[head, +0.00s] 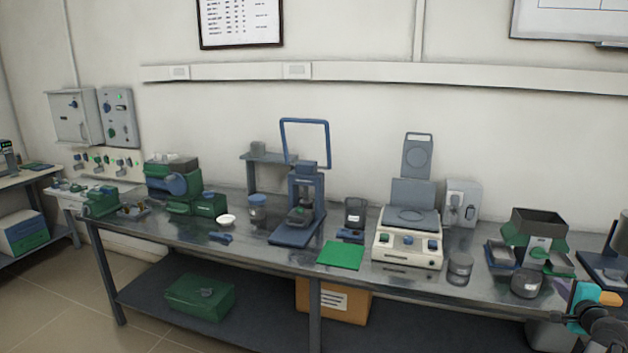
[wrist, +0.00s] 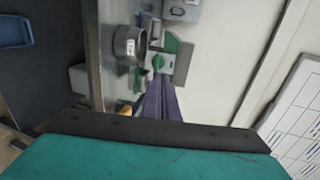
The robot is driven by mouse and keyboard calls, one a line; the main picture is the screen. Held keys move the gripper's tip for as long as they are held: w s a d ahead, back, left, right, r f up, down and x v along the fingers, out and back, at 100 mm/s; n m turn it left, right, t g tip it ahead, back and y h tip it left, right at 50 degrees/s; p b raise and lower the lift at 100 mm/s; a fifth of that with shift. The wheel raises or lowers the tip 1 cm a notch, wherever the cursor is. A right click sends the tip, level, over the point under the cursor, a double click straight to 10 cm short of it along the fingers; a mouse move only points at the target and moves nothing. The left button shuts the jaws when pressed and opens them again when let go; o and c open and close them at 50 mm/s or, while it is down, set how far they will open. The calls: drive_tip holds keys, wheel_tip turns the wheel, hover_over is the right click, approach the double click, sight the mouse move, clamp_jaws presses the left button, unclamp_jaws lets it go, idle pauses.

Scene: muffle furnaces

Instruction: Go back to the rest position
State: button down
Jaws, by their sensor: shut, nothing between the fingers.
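My gripper (wrist: 160,92) shows in the wrist view as two dark purple fingers close together, shut with nothing between them. They point over the bench, near a grey metal cylinder (wrist: 130,45) and a green and grey device (wrist: 172,58). A teal part of my arm with a black edge fills the bottom of that view.
A long metal bench (head: 200,240) runs along the wall. It holds a blue-framed press (head: 300,205), a green mat (head: 341,255), a white device with knobs (head: 408,248), a dark jar (head: 526,284) and a green hopper device (head: 538,232). A green box (head: 200,297) is on the lower shelf.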

drive_tip(key=w+a+f+n+y, duration=0.1)
drive_tip(key=w+a+f+y, duration=0.1)
drive_tip(key=w+a+f, duration=0.45)
drive_tip(key=w+a+f+n+g+y, duration=0.1)
drive_tip(key=a+f, duration=0.3)
drive_tip(key=a, duration=0.5)
drive_tip(key=w+a+f+n+y, duration=0.1)
drive_tip(key=w+a+f+y, duration=0.1)
drive_tip(key=w+a+f, duration=0.4)
drive_tip(key=s+a+f+n+g+y, duration=0.2)
drive_tip(key=s+a+f+n+g, duration=0.15)
drive_tip(key=a+f, duration=0.8)
drive_tip(key=s+a+f+n+g+y, duration=0.2)
drive_tip(key=s+a+f, duration=0.35)
drive_tip(key=a, duration=1.05)
drive_tip(key=s+a+f+n+g+y, duration=0.1)
drive_tip(key=s+a+f+n+g, duration=0.55)
drive_tip(key=s+a+f, duration=1.05)
drive_tip(key=s+d+f+n+g+h, duration=0.1)
drive_tip(key=s+n+g, duration=0.1)
drive_tip(key=s, duration=0.4)
drive_tip(key=s+d+f+n+g, duration=0.1)
drive_tip(key=s+f+n, duration=0.1)
drive_tip(key=s, duration=0.5)
drive_tip(key=s+d+r+n+g+h, duration=0.1)
drive_tip(key=s+d+n+g+h, duration=0.2)
drive_tip(key=s+d, duration=0.2)
drive_tip(key=s, duration=0.3)
drive_tip(key=shift+s+d+r+g, duration=0.3)
drive_tip(key=shift+s+g, duration=0.1)
